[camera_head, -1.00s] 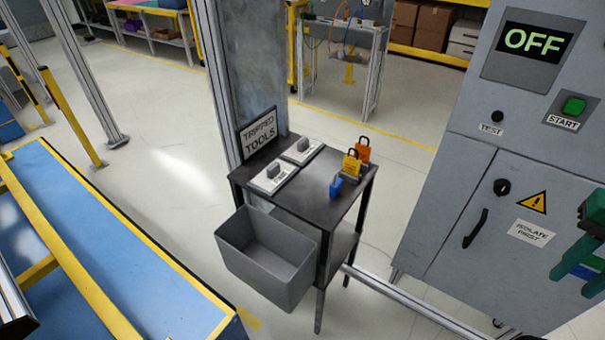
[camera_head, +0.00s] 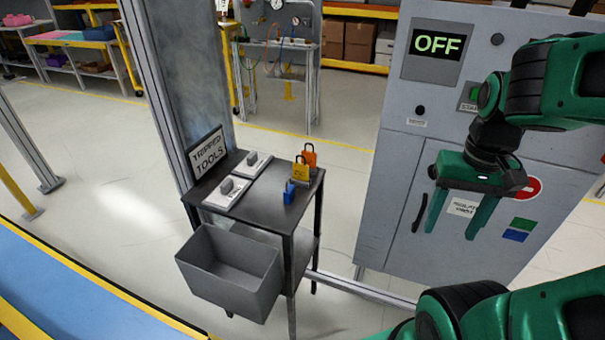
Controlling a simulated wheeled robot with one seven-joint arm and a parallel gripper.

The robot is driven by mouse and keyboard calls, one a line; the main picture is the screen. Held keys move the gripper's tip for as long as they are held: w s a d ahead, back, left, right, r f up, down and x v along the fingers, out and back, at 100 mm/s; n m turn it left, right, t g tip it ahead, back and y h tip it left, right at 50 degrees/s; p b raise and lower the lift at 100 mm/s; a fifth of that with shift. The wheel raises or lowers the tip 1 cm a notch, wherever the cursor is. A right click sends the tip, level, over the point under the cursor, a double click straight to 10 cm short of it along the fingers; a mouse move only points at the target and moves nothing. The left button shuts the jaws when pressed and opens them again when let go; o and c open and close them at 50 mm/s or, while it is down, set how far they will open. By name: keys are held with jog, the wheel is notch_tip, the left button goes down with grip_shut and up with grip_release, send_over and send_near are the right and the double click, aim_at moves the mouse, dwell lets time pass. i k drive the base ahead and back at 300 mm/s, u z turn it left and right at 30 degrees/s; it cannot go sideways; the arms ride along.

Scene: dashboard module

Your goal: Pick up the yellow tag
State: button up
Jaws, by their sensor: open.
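A small yellow tag (camera_head: 300,172) stands upright at the right side of the dark table top (camera_head: 258,205). An orange padlock-shaped piece (camera_head: 310,157) is right behind it, and a small blue piece (camera_head: 289,192) is in front of it to the left. My gripper (camera_head: 452,221) is open and empty, its two green fingers pointing down in front of the grey cabinet. It is well to the right of the tag and apart from it.
Two white plates with grey knobs (camera_head: 227,191) lie on the table beside a "TRIPPED TOOLS" sign (camera_head: 207,152). A grey bin (camera_head: 230,270) hangs at the table's front. The grey cabinet (camera_head: 392,200) with an "OFF" display stands at the right. A metal post (camera_head: 165,90) rises behind the table.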

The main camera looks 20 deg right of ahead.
aim_at(301, 171)
jog(key=z, duration=0.05)
jog(key=k, duration=1)
jog(key=z, duration=0.75)
jog(key=i, duration=1.25)
jog(key=u, duration=0.85)
jog(key=i, duration=0.5)
jog(key=z, duration=0.1)
